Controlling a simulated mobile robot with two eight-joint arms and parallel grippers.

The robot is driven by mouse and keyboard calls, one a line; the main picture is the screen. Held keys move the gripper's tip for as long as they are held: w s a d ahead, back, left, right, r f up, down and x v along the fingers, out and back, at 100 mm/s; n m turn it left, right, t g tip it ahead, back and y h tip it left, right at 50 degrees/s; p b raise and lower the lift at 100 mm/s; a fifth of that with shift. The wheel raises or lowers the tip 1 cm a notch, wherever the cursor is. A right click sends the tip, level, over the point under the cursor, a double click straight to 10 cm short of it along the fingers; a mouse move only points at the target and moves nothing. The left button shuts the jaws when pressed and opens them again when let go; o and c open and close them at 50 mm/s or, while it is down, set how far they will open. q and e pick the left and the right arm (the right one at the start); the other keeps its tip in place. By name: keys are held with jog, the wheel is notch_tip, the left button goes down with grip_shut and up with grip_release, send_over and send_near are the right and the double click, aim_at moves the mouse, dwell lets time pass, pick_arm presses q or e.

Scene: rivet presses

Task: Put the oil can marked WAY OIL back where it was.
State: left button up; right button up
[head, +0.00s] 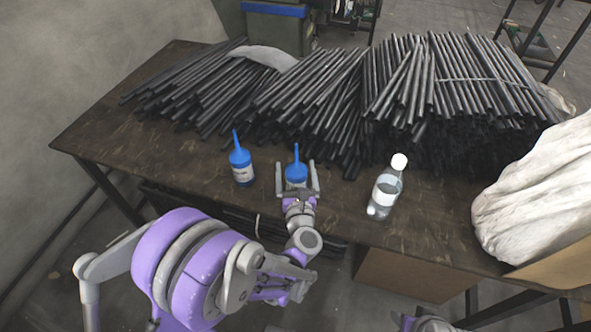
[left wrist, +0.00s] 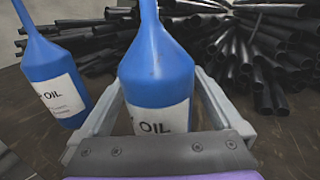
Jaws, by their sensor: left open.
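Two blue oil cans with long thin spouts and white labels stand upright on the dark table. One can (head: 296,172) is between the two fingers of my open left gripper (head: 298,180). In the left wrist view this can (left wrist: 157,75) stands between the spread fingers, its label reading "OIL" with the word before it hidden. The other can (head: 241,165) stands just to the left, outside the fingers. It also shows in the left wrist view (left wrist: 52,70), its label partly readable as "OIL". Part of my right arm shows at the bottom edge, its jaws unclear.
A clear bottle with a white cap (head: 385,188) stands right of the gripper. Piles of dark rods (head: 300,95) cover the back of the table (head: 120,130). A white sack (head: 540,195) is at the right. Bare tabletop lies left of the cans.

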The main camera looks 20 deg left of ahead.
pick_arm(q)
jog(key=v, duration=1.2)
jog(key=w+d+r+m+g+h, duration=0.1)
jog(key=d+r+m+h, duration=0.3)
jog(key=m, duration=0.7)
jog(key=d+r+m+h, duration=0.1)
jog(key=m+h, duration=0.5)
jog(key=m, duration=0.4)
jog(key=s+a+f+m+g+y, duration=0.1)
jog(key=s+a+f+m+g, duration=0.3)
jog(key=s+m, duration=0.5)
jog(key=s+a+f+m+g+y, duration=0.2)
jog(key=s+a+f+m+g, duration=0.2)
jog(key=s+a+m+g, duration=0.3)
jog(key=s+m, duration=0.3)
jog(key=shift+a+f+y, duration=0.3)
jog(key=shift+f, duration=0.05)
